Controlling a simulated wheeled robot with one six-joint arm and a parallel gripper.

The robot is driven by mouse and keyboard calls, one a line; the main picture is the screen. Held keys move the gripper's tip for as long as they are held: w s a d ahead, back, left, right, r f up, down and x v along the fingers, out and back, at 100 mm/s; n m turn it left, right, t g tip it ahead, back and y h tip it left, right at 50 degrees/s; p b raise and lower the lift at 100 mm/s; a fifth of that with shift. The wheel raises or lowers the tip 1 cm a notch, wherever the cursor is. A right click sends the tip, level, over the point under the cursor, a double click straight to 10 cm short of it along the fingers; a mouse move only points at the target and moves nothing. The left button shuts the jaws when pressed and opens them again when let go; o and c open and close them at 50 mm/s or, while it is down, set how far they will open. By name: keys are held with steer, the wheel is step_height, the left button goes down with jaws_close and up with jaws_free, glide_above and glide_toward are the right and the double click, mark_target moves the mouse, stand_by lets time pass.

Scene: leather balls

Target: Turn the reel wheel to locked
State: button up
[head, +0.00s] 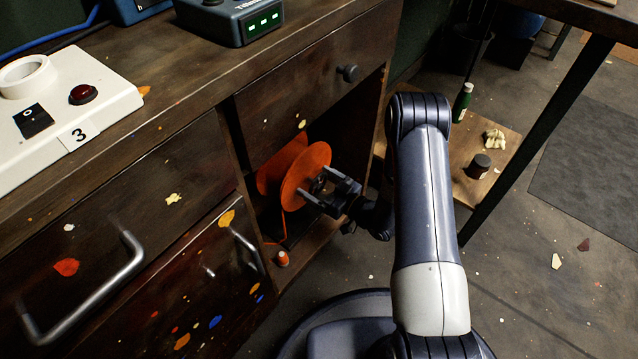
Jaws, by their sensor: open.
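The orange reel wheel (300,170) stands upright inside the open compartment of the wooden cabinet, with two round discs showing. My gripper (310,184) is open in front of the near disc. Its two fingers point at the disc's middle, one higher and one lower, around the hub area. I cannot tell whether the fingers touch the wheel. The hub is partly hidden by the gripper. No lock marking is readable from here. An orange strand hangs below the reel toward the compartment floor.
Drawers with metal handles (90,300) lie left. A white box (65,110) marked 3 and a device with green lights (235,18) sit on the worktop. A dark table leg (540,140) stands at right.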

steer(key=shift+c, duration=0.4)
steer(key=c, duration=0.9)
steer(key=shift+m, duration=0.8)
steer(key=o, duration=1)
steer(key=p+v, duration=0.3)
steer(key=v, duration=0.7)
steer(key=shift+s+d, duration=0.25)
steer(key=shift+d, duration=0.1)
steer(key=shift+a, duration=0.1)
